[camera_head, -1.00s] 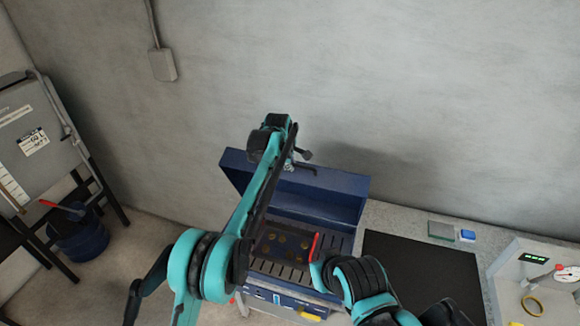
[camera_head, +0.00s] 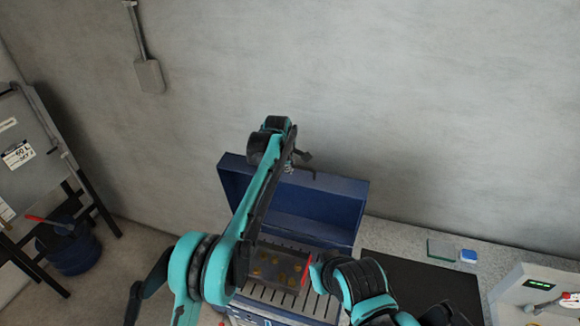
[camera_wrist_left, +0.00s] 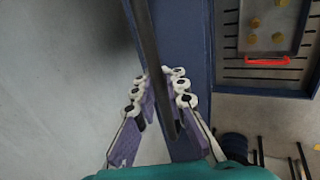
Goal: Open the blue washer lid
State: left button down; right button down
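The blue washer (camera_head: 282,309) stands against the wall below my left arm. Its blue lid (camera_head: 325,204) is tipped up at the back, and the inside of the washer is exposed. My left gripper (camera_head: 303,157) is at the lid's upper edge. In the left wrist view, the fingers of my left gripper (camera_wrist_left: 163,88) close in on both sides of a dark bar (camera_wrist_left: 146,35) along the lid's edge, which looks like its handle. The bar fills the gap between the tips. My right arm shows at the lower right, but its gripper is not seen.
A tray (camera_head: 279,268) with several brownish-yellow pieces and a red handle (camera_head: 306,275) lies on the washer's slotted grate. A blue bucket (camera_head: 72,250) stands at left.

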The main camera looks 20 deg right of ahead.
pick_arm(q)
jog(key=c, duration=1.6)
grip_release()
jog(key=shift+r, duration=0.1)
jog(key=v, duration=1.2)
